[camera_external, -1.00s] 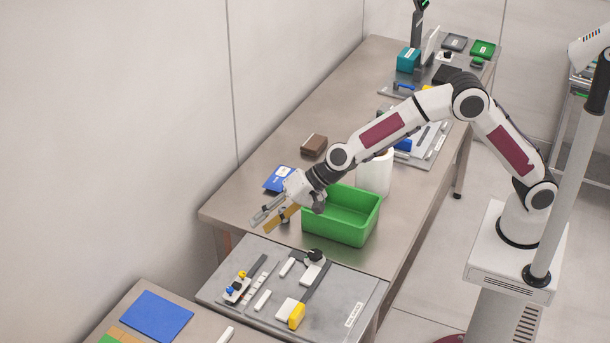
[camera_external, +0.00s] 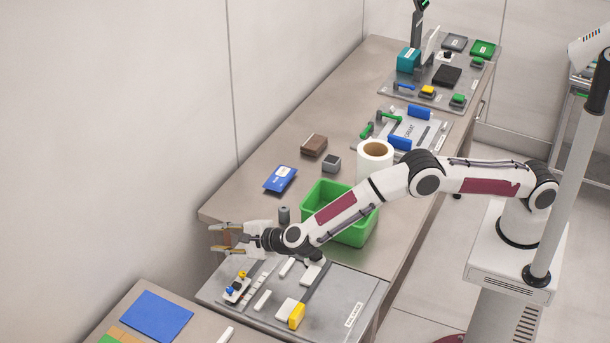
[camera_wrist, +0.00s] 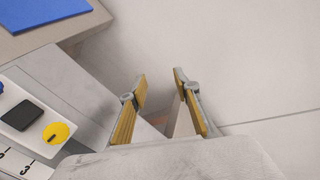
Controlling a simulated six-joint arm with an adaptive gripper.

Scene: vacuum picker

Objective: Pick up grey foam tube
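A small dark grey upright cylinder, which looks like the grey foam tube (camera_external: 284,214), stands on the table left of the green bin. My gripper (camera_external: 218,238) is to the left of it and apart from it, near the table's left edge, past the tabletop. The fingers point left toward the wall. In the wrist view my gripper (camera_wrist: 160,80) has its two yellow-padded fingers apart with nothing between them. The tube is not visible in the wrist view.
The green bin (camera_external: 314,197) stands beside the tube, partly behind my arm. A blue card (camera_external: 280,179), a brown block (camera_external: 314,145) and a small grey box (camera_external: 331,163) lie farther back. A grey board (camera_external: 340,310) with switches and bars is in front. A white roll (camera_external: 375,160) stands behind my arm.

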